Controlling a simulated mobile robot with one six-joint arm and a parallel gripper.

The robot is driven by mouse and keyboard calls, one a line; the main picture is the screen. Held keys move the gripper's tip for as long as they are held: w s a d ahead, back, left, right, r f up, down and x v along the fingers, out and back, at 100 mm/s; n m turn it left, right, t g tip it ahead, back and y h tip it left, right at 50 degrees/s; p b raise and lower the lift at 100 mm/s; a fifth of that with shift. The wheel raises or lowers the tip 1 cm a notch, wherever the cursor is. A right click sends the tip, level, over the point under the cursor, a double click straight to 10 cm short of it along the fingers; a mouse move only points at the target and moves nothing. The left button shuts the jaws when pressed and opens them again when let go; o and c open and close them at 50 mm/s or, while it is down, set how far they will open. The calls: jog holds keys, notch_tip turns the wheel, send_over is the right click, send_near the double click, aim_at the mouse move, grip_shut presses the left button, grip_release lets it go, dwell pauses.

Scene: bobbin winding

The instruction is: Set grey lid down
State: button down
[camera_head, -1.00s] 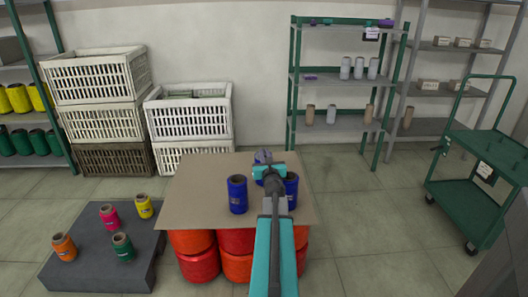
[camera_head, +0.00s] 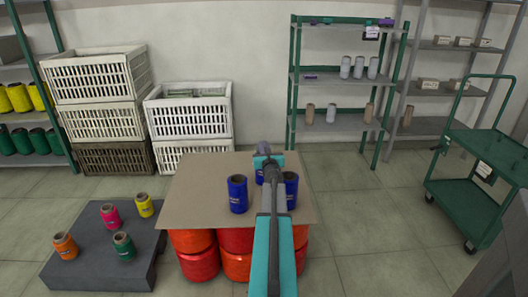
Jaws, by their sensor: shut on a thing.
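My gripper (camera_head: 263,153) is over the far part of the tan board (camera_head: 200,170), seen from behind along my teal and grey arm. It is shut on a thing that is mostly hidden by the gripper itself. Only a small grey patch shows at its tip, which fits the grey lid, but I cannot make out its shape. I cannot tell whether it touches anything below. Blue bobbins stand on the board: one at the left (camera_head: 237,194), one at the right (camera_head: 290,190), and one partly hidden behind my arm (camera_head: 259,178).
The board rests on red bobbins (camera_head: 198,263). A dark grey platform (camera_head: 95,276) at the left carries several coloured bobbins. Crates (camera_head: 189,118) and a green shelf (camera_head: 340,123) stand behind. A green cart (camera_head: 465,207) is at the right. The floor between board and cart is clear.

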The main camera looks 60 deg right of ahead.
jog(key=shift+x, duration=0.9)
jog(key=shift+s+f+b, duration=0.1)
jog(key=shift+f+b, duration=0.35)
jog(key=shift+f, duration=1.15)
jog(key=shift+f+b, duration=0.25)
jog(key=shift+b, duration=0.15)
jog(key=c, duration=1.8)
grip_release()
jog(key=shift+r+p, duration=0.1)
jog(key=shift+p, duration=0.85)
jog(key=shift+s+a, duration=0.4)
jog(key=shift+r+b+v, duration=0.15)
jog(key=shift+b+v, duration=0.35)
jog(key=shift+v, duration=2.65)
jog(key=shift+r+b+v, duration=0.1)
jog(key=shift+b+v, duration=0.35)
jog(key=shift+v, duration=2.7)
